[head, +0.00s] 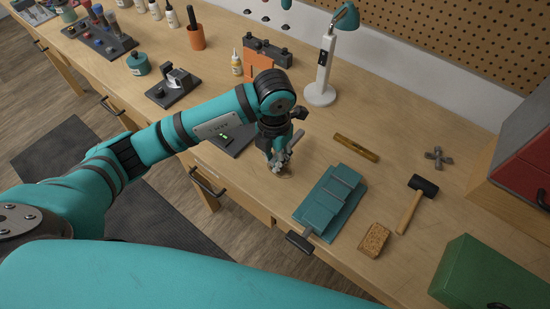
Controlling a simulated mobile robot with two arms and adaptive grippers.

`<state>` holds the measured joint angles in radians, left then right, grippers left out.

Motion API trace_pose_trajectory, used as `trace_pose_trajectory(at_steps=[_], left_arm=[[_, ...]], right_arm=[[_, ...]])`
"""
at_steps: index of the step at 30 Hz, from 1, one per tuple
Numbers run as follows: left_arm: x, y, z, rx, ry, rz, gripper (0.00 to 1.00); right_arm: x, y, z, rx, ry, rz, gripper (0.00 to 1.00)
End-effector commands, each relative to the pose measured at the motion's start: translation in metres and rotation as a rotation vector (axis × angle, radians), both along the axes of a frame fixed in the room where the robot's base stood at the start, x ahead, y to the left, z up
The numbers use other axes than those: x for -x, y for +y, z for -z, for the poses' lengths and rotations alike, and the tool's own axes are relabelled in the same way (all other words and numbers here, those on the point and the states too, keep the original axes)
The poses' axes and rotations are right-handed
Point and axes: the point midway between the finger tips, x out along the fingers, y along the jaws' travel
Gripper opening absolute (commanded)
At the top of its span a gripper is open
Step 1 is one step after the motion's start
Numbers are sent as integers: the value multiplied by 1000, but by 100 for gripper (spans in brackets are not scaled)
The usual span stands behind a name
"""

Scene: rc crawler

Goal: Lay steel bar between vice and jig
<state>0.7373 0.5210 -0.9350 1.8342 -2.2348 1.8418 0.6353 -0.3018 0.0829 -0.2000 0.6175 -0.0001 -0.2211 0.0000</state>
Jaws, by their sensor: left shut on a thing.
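My left gripper (279,160) reaches down over the bench and is shut on a slim grey bar (295,142), which looks like the steel bar. The bar is tilted in the picture, and the fingers hide part of it. The teal vice (330,202) lies just right of and nearer than the gripper, with its dark handle (300,243) at the bench's front edge. A dark flat plate (240,146), partly hidden by my left arm, lies left of the gripper; I cannot tell if it is the jig. My right gripper is not in view.
A brass-coloured level (356,148), a mallet (411,208), a cork block (374,240) and a grey cross-shaped knob (438,157) lie right of the vice. A white and teal lamp (321,75) stands behind. A green box (483,274) and red cabinet (520,170) bound the right.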

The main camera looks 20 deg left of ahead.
Motion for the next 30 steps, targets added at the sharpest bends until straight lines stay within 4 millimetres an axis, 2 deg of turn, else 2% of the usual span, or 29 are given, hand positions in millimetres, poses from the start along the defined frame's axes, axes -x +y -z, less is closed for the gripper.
trace_pose_trajectory(at_steps=[2, 5, 9, 12, 22, 23, 24, 28, 30], left_arm=[[-4, 0, 0, 1, 1, 1, 0], [-4, 0, 9, 0, 4, -1, 0], [-4, 0, 28, 1, 4, -1, 0], [-5, 0, 35, 0, 0, 1, 0], [-5, 0, 40, 0, -1, 1, 0], [-5, 0, 40, -1, 0, 1, 18], [-5, 0, 39, 0, 0, 1, 23], [-5, 0, 39, 0, 0, 1, 40], [-5, 0, 39, 0, 0, 0, 40]], right_arm=[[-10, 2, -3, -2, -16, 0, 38], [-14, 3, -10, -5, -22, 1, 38], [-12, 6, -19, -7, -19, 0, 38], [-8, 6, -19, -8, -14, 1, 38], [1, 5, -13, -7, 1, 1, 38], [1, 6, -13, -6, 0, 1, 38], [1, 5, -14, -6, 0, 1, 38], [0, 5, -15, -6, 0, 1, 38], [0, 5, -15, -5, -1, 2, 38]])
